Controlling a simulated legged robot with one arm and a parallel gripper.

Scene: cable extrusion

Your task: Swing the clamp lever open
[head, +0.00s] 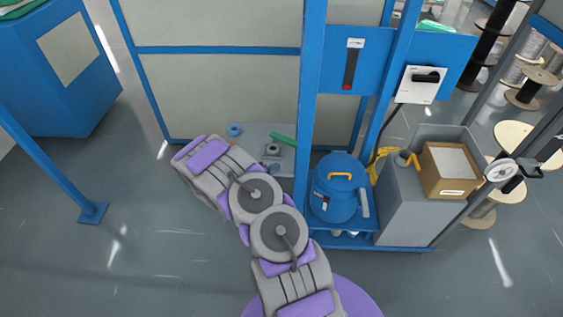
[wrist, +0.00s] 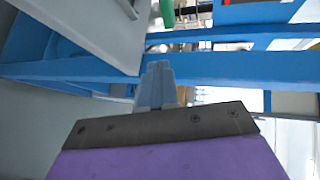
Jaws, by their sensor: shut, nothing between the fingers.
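A green lever-like handle (head: 283,139) lies at a slant over a grey plate (head: 250,132) in the head view, beside the blue upright. I take it to be the clamp lever. A green end, probably the same handle, shows at the top of the wrist view (wrist: 167,12). My gripper (wrist: 158,70) points up the wrist view with its fingers together and nothing between them. The green end appears beyond the fingertips, apart from them in the picture; the depth between them is unclear. In the head view my arm hides my gripper.
Blue frame posts (head: 310,100) and a panel (head: 220,90) stand close behind the plate. A blue drum (head: 338,185) and a grey cabinet (head: 402,200) holding a cardboard box (head: 450,170) stand right. A blue beam (wrist: 230,68) crosses the wrist view.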

